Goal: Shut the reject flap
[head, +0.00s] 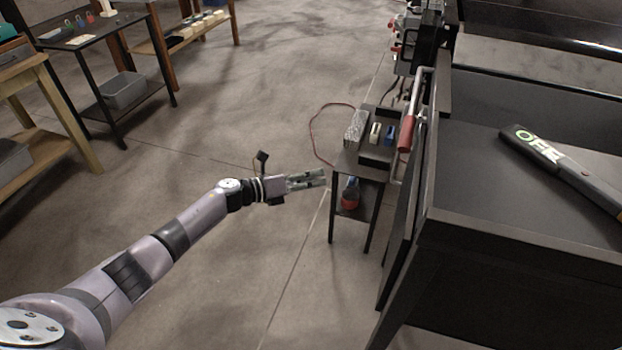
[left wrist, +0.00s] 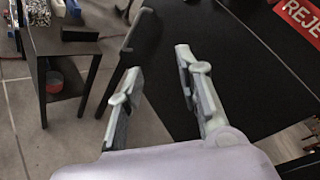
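A dark panel (head: 402,232), apparently the reject flap, stands along the left side of the black conveyor housing (head: 520,190). How far open it stands is hard to tell. In the left wrist view a black face (left wrist: 235,65) fills the upper right, with a red sign (left wrist: 302,20) reading "REJE", cut off by the frame. A dark bar-like edge (left wrist: 126,52) shows left of that face. My left gripper (head: 324,178) is open and empty, left of the panel and apart from it. Its spread fingers show in the left wrist view (left wrist: 158,85). My right gripper is out of view.
A small dark stand (head: 345,165) with small blocks is just beyond my left gripper. A red-handled lever (head: 407,130) stands beside it. Tables (head: 95,40) stand far left; the floor between is clear.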

